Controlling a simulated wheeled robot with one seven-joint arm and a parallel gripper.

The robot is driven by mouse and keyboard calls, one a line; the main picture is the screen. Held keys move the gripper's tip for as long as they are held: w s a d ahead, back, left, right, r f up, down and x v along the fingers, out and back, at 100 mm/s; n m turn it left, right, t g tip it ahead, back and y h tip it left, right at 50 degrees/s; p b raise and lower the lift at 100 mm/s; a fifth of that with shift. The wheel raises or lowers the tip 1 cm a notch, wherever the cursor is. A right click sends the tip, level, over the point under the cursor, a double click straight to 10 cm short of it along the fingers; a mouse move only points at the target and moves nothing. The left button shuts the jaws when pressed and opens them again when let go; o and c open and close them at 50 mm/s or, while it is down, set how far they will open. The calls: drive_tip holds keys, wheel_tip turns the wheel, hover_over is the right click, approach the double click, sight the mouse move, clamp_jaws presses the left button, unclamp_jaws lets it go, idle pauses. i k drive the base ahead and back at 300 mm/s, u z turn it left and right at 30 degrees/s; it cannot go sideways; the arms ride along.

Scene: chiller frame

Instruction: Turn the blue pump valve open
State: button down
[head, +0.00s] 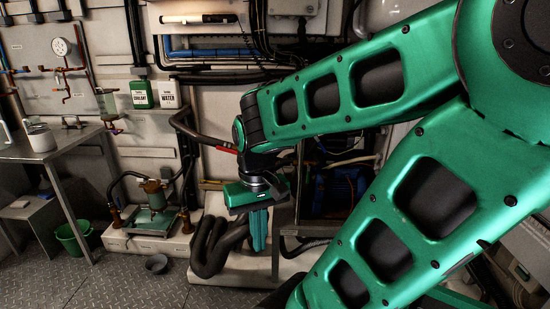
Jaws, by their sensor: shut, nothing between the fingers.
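A blue pump-like unit (345,188) sits in a dark recess at right of centre, partly hidden behind my arm. I cannot make out a valve on it. A red lever-like piece (227,149) shows by the end of a thick dark hose, just left of my wrist; I cannot tell whether it belongs to the blue unit. My gripper (259,250) hangs fingers down in front of the dark hoses, left of the blue unit. Its fingers are shut and empty. It appears apart from both the red piece and the blue unit.
A metal table (60,150) and green bucket (72,238) are further left. Thick hoses (208,250) bend behind my gripper. The plate floor at lower left is clear.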

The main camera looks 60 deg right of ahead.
sight(321, 145)
drive_tip(key=u, duration=1.5)
drive_tip(key=k, duration=1)
drive_tip(key=z, duration=1.75)
drive_tip(key=i, duration=0.5)
